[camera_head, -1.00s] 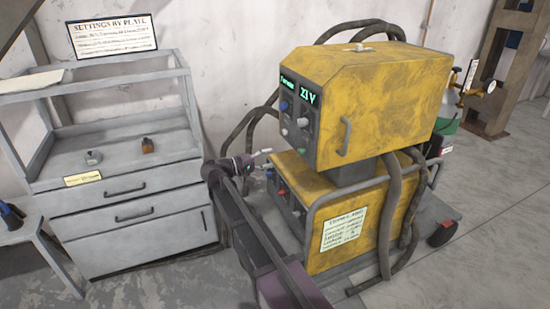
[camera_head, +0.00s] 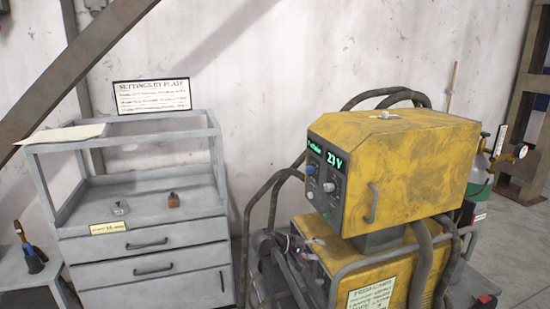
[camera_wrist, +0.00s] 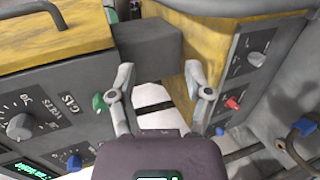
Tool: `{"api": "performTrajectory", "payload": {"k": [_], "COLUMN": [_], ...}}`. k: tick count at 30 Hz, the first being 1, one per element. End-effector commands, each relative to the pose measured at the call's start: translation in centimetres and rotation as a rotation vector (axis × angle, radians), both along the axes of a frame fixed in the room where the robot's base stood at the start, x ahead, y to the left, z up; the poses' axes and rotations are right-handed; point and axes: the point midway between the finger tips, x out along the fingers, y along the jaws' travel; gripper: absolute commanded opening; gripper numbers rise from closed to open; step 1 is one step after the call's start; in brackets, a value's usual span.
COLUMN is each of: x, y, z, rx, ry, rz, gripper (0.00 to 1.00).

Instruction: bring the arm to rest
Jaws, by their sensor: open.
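The wrist view shows my gripper (camera_wrist: 160,72) with its two grey fingers spread and nothing between them. It is close to the front of the yellow welding machine. The upper unit's dark panel (camera_wrist: 60,110), with knobs and a green switch, is on the left. The lower unit's panel (camera_wrist: 245,85) is on the right. I cannot tell whether a finger touches either. In the head view, my arm (camera_head: 284,270) is low, left of the machine.
A grey cabinet (camera_head: 150,245) stands left, with two small blocks on its shelf. A settings sign (camera_head: 152,95) is above it. Hoses (camera_head: 255,200) loop beside the machine. A gas cylinder (camera_head: 480,180) stands behind it at the right. A low table (camera_head: 25,270) is at far left.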

Motion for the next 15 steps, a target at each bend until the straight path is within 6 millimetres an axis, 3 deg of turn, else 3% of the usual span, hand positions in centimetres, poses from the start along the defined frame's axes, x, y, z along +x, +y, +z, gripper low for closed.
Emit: {"api": "performTrajectory", "payload": {"k": [1,6,15], "x": [-1.6,-5.1,-11.7], "y": [-1.3,-3.8,-5.6], "z": [-1.0,-4.3,-8.9], "rx": [0.058,0.261,0.626], "ry": [0.015,0.061,0.112], "rz": [-0.015,-0.059,-0.136], "gripper": [0.65,0.65,0.65]}}
